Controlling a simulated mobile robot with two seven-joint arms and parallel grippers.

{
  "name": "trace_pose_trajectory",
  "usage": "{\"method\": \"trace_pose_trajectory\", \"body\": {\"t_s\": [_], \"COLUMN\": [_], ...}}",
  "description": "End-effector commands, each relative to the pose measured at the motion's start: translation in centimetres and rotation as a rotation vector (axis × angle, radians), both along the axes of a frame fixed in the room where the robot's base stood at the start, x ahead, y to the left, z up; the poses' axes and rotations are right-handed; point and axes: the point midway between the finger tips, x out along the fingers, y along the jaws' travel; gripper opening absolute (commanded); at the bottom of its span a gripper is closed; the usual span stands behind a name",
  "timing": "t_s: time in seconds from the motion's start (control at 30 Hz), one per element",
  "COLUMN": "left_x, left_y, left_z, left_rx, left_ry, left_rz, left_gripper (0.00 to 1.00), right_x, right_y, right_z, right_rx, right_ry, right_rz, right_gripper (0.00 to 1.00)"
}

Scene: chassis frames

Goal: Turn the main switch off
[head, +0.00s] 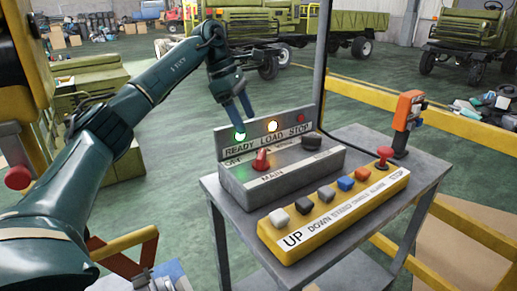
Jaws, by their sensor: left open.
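The main switch (261,160) is a red knob on the top of a grey control box (290,178), above the label MAIN. An OFF label shows to the left behind it; the knob's exact setting is too small to tell. My left gripper (243,116) is open and empty, pointing down. In the head view it appears above and slightly left of the switch, near the lamp panel (232,150), and apart from the switch. My right gripper is not in view.
The READY lamp (240,136) glows green and the LOAD lamp (272,126) glows pale yellow; the STOP lamp (300,118) looks dark. A black knob (313,141) is right of the switch. A yellow button box (335,212) stands in front on the grey table (228,205).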

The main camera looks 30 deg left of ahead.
Motion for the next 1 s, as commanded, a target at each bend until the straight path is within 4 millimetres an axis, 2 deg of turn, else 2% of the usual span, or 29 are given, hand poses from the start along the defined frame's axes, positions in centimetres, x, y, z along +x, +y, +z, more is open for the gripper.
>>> {"method": "trace_pose_trajectory", "body": {"t_s": [0.03,0.2,0.43,0.6,0.9,1.0], "left_x": [0.1,0.6,1.2,1.4,1.4,1.4], "left_y": [-0.4,-1.8,-3.1,-3.5,-3.5,-3.5], "left_z": [-1.3,-4.6,-7.9,-9.0,-9.1,-9.1], "left_rx": [0.001,0.001,0.0,0.0,0.0,0.0], "left_ry": [0.005,0.004,0.002,0.001,0.0,0.0], "left_rz": [-0.003,-0.002,-0.002,-0.001,-0.001,-0.001], "left_gripper": [0.76,0.76,0.76,0.76,0.76,0.68], "right_x": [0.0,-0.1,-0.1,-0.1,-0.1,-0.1], "right_y": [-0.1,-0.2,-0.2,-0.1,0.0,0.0], "right_z": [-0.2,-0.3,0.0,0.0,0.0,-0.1], "right_rx": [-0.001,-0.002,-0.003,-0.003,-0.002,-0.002], "right_ry": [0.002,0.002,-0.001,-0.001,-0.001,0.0], "right_rz": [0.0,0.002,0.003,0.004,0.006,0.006], "right_gripper": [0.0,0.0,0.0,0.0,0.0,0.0]}}
